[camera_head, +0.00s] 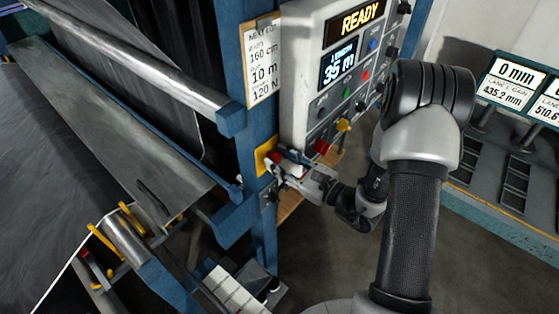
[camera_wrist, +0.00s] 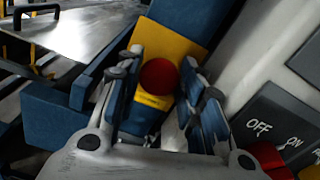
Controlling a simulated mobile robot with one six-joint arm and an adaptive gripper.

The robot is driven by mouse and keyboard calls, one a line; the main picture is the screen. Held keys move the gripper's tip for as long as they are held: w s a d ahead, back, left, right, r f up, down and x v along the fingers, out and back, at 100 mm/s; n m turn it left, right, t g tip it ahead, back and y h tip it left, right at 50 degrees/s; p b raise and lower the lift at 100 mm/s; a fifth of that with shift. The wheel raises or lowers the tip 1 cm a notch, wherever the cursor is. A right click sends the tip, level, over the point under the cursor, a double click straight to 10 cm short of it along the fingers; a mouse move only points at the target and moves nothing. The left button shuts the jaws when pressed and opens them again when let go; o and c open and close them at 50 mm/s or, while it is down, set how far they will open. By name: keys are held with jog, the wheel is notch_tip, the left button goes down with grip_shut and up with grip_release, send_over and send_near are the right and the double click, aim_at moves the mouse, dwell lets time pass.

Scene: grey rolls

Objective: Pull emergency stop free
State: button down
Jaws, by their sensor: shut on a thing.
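The emergency stop (camera_head: 274,157) is a round red button on a yellow plate (camera_head: 260,163), fixed to a blue upright of the machine. In the wrist view the red button (camera_wrist: 158,76) faces the camera, with its yellow plate (camera_wrist: 178,46) behind it. My gripper (camera_head: 279,168) reaches it from the right in the head view. In the wrist view my gripper (camera_wrist: 160,82) has one finger on each side of the button and is shut on it. The fingers hide part of the button's sides and plate.
A control box (camera_head: 300,70) with a READY display, buttons and knobs hangs just above my gripper. A paper card (camera_head: 262,62) is on the blue post. Lane displays (camera_head: 505,85) stand right. Open floor (camera_head: 480,260) shows lower right.

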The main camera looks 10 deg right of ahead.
jog(key=c, duration=1.5)
grip_release()
jog(key=shift+f, duration=0.1)
jog(key=shift+o, duration=0.8)
jog(key=shift+s+d, duration=0.15)
jog(key=v, duration=1.1)
jog(key=shift+s+d, duration=0.2)
jog(key=shift+s, duration=0.15)
